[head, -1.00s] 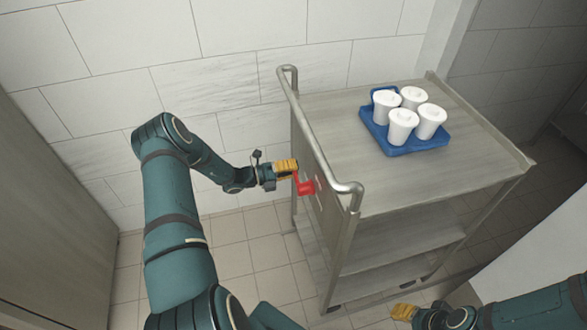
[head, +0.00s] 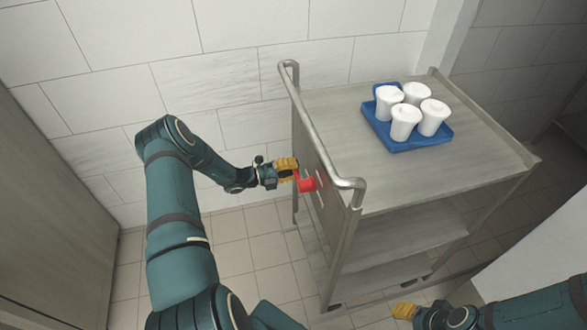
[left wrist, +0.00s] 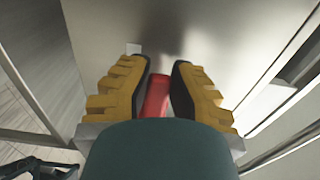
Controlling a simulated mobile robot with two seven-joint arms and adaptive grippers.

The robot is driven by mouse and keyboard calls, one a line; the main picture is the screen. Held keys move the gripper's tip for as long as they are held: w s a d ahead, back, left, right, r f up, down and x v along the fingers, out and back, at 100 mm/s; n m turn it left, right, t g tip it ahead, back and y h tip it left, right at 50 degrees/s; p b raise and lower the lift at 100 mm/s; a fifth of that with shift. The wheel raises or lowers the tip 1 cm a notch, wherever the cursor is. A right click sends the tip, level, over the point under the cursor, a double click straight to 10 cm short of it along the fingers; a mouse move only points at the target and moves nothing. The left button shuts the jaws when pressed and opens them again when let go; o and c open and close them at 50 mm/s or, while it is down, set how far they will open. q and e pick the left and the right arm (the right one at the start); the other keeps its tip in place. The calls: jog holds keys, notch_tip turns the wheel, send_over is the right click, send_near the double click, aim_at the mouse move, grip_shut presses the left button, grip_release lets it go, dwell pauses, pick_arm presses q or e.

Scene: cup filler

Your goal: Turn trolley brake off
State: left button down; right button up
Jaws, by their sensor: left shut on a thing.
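The grey metal trolley (head: 335,212) stands at centre right. Its red brake lever (head: 307,184) sits on the side panel below the push handle (head: 322,128). My left gripper (head: 296,169), with yellow fingers, is at that panel and shut on the lever. In the left wrist view the red lever (left wrist: 155,97) lies between the two fingers, and its near end is hidden behind my gripper's body. My right gripper (head: 404,311) is low in the head view, in front of the trolley and apart from it. Its fingers are too small to judge.
A blue tray (head: 418,146) with several white cups (head: 404,123) stands on the trolley's top. A tiled wall is behind, and a grey panel (head: 50,200) stands at the left. Floor is clear left of the trolley.

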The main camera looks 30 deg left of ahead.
pick_arm(q)
jog(key=c, duration=0.8)
grip_release()
jog(key=shift+f, duration=0.1)
jog(key=shift+s, duration=0.1)
jog(key=v, duration=1.2)
